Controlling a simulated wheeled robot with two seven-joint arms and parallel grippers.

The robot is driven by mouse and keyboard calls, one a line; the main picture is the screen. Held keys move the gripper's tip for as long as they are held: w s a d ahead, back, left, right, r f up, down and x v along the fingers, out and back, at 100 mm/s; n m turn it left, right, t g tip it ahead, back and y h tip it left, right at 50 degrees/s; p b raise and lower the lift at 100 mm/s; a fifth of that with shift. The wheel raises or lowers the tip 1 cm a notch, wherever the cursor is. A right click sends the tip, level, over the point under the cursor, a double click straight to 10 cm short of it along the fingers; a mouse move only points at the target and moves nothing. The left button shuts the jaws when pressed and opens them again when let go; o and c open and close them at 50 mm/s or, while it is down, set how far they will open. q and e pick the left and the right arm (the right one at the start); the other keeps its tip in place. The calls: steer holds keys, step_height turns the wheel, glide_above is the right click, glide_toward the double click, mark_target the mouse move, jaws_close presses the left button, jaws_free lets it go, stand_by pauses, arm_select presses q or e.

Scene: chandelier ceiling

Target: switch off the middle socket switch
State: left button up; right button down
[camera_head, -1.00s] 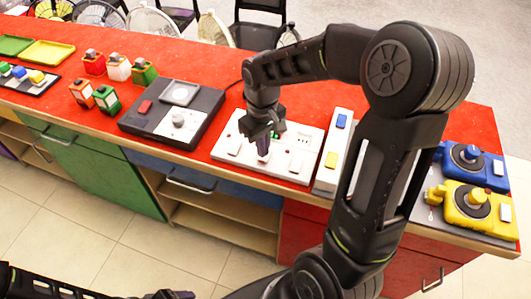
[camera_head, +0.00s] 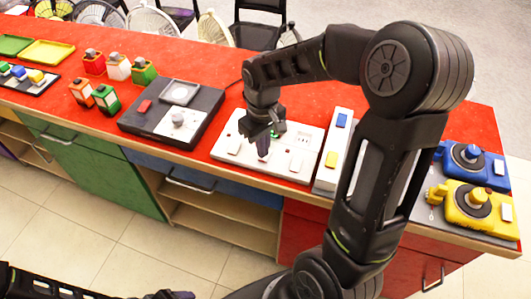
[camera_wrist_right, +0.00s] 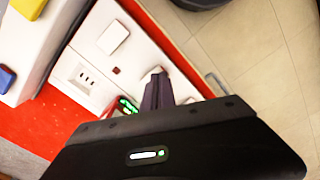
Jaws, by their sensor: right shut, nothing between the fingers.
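The white socket panel (camera_head: 314,138) lies on the red counter; it also shows in the right wrist view (camera_wrist_right: 140,52). Its left switch (camera_head: 234,144) and right switch (camera_head: 296,161) are visible. The middle switch is hidden behind my right gripper in the head view. My right gripper (camera_head: 263,152) is shut and empty, pointing down over the middle of the panel; whether its tips touch the switch I cannot tell. In the wrist view its fingers (camera_wrist_right: 157,92) are beside a green-lit indicator (camera_wrist_right: 127,105), with one white switch (camera_wrist_right: 113,38) farther along. My left gripper (camera_head: 172,294) shows only partly at the bottom edge.
A dark box with a dial (camera_head: 178,118) stands left of the panel. A white block with blue and yellow buttons (camera_head: 333,150) stands close on its right. Blue (camera_head: 468,158) and yellow (camera_head: 474,203) devices sit at the right end. The counter's front edge is close below the panel.

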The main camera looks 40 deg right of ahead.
steer(key=shift+f+b, duration=0.5)
steer(key=shift+f, duration=0.25)
steer(key=shift+r, duration=0.1)
steer(key=shift+r+p, duration=2.7)
steer(key=shift+r, duration=0.75)
